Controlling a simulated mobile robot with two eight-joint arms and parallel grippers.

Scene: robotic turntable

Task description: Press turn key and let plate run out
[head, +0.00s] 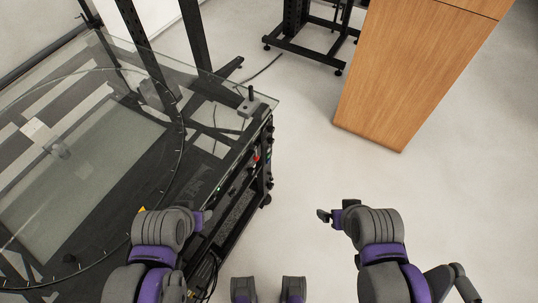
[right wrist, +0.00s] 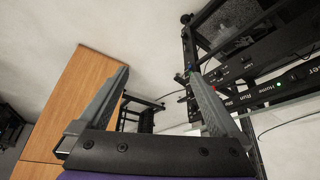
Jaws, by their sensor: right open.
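The turntable's round clear plate (head: 181,140) lies in the glass-topped table at the left of the head view. The control panel (head: 232,180) runs along the table's right side, with a red control (head: 257,158) and a green light (head: 219,188). In the right wrist view the panel (right wrist: 262,70) shows at the right, with labels such as Run and Home and a lit green light (right wrist: 278,85). Which control is the turn key I cannot tell. My left gripper (head: 205,218) is beside the panel's near end, its fingers mostly hidden. My right gripper (head: 325,215) is open and empty, apart from the panel; its fingers show in the right wrist view (right wrist: 159,76).
A wooden cabinet (head: 420,65) stands at the back right, and a black stand (head: 312,45) is behind it. Cables (head: 205,275) hang below the table's near end. The floor (head: 300,150) between the table and cabinet is clear.

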